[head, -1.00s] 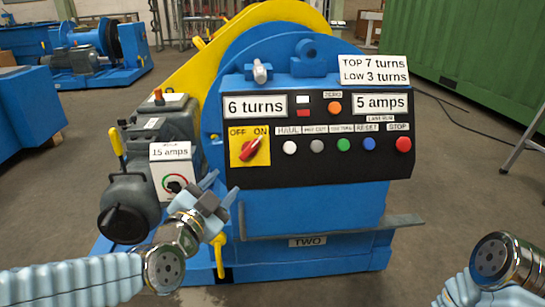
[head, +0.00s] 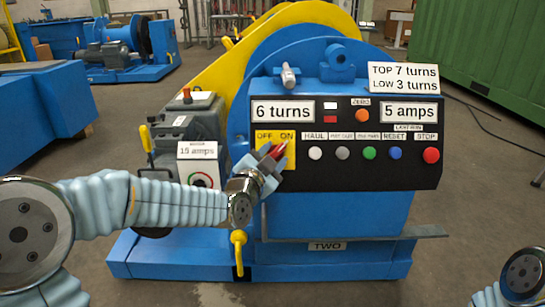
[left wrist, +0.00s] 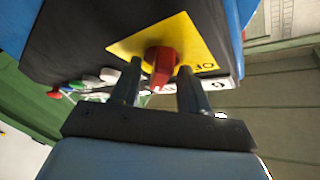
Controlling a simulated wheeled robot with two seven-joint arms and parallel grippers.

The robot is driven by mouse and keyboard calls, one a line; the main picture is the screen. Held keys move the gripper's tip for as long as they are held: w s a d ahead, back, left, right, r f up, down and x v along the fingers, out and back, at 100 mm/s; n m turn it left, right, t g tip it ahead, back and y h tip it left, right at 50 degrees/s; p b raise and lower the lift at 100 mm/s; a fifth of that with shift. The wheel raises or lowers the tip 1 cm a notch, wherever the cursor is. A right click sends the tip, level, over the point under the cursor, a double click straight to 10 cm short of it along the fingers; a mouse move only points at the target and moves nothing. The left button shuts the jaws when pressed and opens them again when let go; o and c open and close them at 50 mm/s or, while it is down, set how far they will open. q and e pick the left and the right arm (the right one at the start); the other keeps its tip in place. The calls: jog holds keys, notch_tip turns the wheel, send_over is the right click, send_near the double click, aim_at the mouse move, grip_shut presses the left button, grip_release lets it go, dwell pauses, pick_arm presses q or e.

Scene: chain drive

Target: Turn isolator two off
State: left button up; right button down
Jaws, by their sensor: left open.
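The isolator is a red knob (head: 279,150) on a yellow OFF/ON plate (head: 262,142), at the left of the black panel on the blue machine marked TWO (head: 328,246). The knob leans up and right toward ON. My left gripper (head: 270,163) is open in front of the plate and partly hides it. In the left wrist view the red knob (left wrist: 161,64) lies between the tips of my two open fingers (left wrist: 159,72); I cannot tell whether they touch it. The yellow plate (left wrist: 190,38) is close behind. My right gripper is out of view.
A row of round buttons, from a white one (head: 315,153) to a red STOP one (head: 431,155), runs right of the isolator. A grey motor (head: 188,125) with a 15 amps label stands left. A yellow lever (head: 238,250) hangs below my left wrist.

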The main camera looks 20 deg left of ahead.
pick_arm(q)
grip_shut()
dwell(0.3)
